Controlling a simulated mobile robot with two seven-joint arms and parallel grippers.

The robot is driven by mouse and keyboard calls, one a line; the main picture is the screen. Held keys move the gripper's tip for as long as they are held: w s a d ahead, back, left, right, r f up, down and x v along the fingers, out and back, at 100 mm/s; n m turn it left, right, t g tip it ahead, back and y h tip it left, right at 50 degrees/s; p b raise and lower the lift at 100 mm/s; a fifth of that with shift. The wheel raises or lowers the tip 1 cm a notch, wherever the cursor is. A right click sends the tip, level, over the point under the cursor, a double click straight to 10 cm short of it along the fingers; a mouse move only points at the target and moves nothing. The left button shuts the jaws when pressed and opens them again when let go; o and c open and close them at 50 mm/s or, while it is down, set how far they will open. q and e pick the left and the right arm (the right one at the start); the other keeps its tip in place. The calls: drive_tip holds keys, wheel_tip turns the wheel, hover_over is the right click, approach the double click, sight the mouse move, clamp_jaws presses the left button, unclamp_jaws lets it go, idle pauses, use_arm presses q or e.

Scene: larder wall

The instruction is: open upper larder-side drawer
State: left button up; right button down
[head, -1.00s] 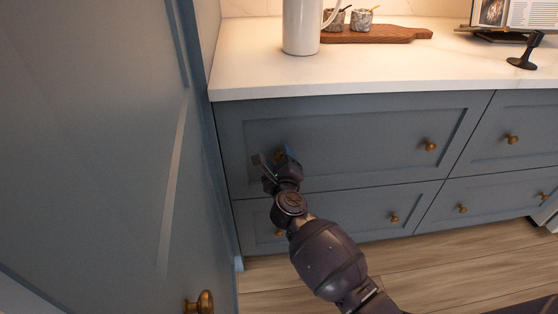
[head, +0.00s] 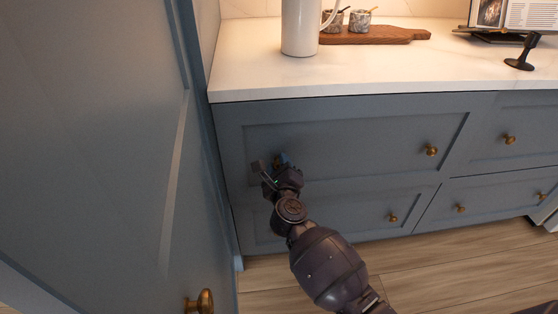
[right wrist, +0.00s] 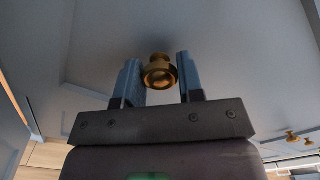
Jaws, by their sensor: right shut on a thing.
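The upper larder-side drawer (head: 350,145) is a wide grey-blue front under the counter, next to the tall panel at left. It stands slightly out from the cabinet. Its right brass knob (head: 431,151) is free. Its left brass knob (right wrist: 159,72) is between the fingers of my right gripper (head: 270,165) in the right wrist view, and mostly hidden by the gripper in the head view. My right gripper is shut on that left knob. My left gripper is not in view.
A tall grey-blue door with a brass knob (head: 203,302) stands close at left. The lower drawer (head: 350,208) and the drawers at right look shut. A white pitcher (head: 299,28) and a wooden board (head: 385,36) stand on the counter (head: 400,72). The wooden floor at right is clear.

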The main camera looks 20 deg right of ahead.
use_arm(q)
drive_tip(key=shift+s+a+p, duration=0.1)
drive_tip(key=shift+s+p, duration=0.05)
drive_tip(key=shift+p, duration=0.15)
use_arm(e)
drive_tip(key=v, duration=3.2)
drive_tip(key=shift+s, duration=0.3)
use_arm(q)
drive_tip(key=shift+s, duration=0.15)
use_arm(e)
drive_tip(key=shift+a+r, duration=0.1)
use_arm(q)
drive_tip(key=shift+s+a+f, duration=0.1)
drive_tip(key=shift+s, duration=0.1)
use_arm(e)
drive_tip(key=c, duration=0.8)
unclamp_jaws()
drive_tip(key=shift+o, duration=0.2)
use_arm(q)
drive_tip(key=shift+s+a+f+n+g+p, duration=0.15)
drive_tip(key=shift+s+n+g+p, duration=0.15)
drive_tip(key=shift+p, duration=0.2)
use_arm(e)
drive_tip(key=v, duration=1)
drive_tip(key=shift+s, duration=0.35)
